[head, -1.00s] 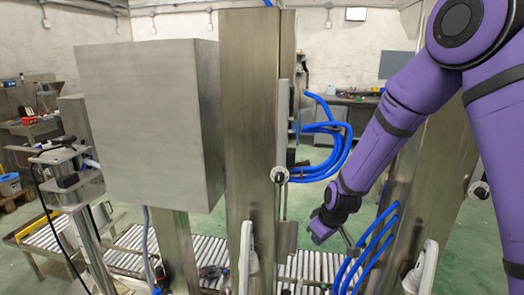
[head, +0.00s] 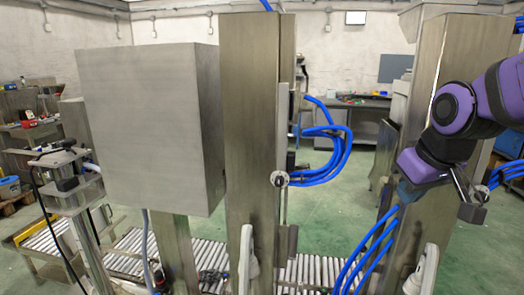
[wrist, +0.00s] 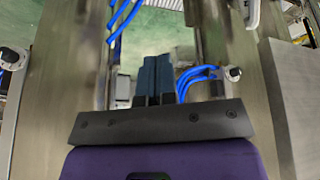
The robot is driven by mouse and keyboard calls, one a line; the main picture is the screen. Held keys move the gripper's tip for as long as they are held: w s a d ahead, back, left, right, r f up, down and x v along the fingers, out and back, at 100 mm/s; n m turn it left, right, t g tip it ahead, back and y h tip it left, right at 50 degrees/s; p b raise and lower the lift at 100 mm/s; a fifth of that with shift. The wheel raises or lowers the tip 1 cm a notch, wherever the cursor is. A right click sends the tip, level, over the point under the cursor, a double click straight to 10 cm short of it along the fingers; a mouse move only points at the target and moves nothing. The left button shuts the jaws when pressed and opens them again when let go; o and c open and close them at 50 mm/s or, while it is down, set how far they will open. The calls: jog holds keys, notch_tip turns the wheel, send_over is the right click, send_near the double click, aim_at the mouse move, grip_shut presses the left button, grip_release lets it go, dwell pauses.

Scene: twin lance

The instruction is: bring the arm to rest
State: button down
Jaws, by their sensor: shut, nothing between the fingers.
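My purple arm comes in from the right edge of the head view, bent at a dark wrist joint. My gripper (head: 405,191) hangs at its end, in front of the right steel post (head: 425,85). In the wrist view my gripper's two dark blue fingers (wrist: 157,62) lie side by side, closed together with nothing held. Blue hoses show beyond the fingers and close to them in the picture; I cannot tell the gap.
A steel cabinet (head: 150,130) and a middle steel post (head: 250,150) stand at left and centre. Blue hoses (head: 325,140) loop off the middle post. A roller conveyor (head: 305,270) runs low behind. Open green floor (head: 330,215) lies between the posts.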

jog(key=s+d+r+m, duration=0.1)
jog(key=s+r, duration=0.1)
jog(key=s, duration=0.4)
jog(key=s+d+r+m, duration=0.1)
jog(key=s+d+r, duration=0.1)
jog(key=s, duration=0.5)
jog(key=shift+d+m+h, duration=0.25)
jog(key=shift+m+h, duration=0.05)
jog(key=shift+m, duration=0.1)
